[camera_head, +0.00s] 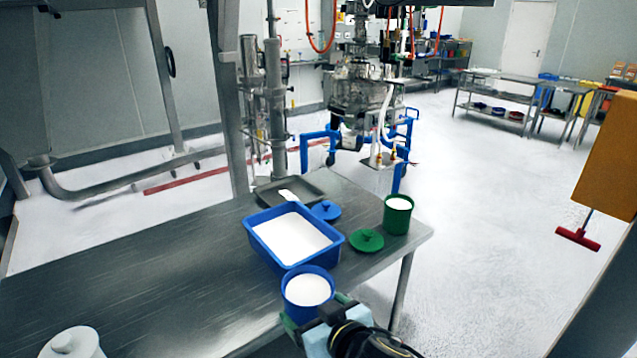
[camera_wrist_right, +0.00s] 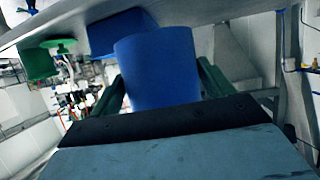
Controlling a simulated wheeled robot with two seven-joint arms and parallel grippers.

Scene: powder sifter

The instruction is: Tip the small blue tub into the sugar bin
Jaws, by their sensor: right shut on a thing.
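The small blue tub (camera_head: 308,289) is round, upright and holds white powder. My right gripper (camera_head: 315,311) is shut on it; in the right wrist view the green fingers (camera_wrist_right: 162,82) lie on either side of the tub (camera_wrist_right: 158,60). The wide blue rectangular bin (camera_head: 262,247), filled with white powder, stands on the steel table just beyond the tub; it looks like the sugar bin. The tub overlaps its near corner in the head view, so I cannot tell the gap between them. My left gripper is not in view.
A green tub (camera_head: 397,218) of white powder, a green lid (camera_head: 366,240) and a blue lid (camera_head: 326,210) sit right of the bin. A grey tray (camera_head: 265,194) is behind it. A white lidded jar (camera_head: 72,343) is front left. The table's left half (camera_head: 150,270) is mostly clear.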

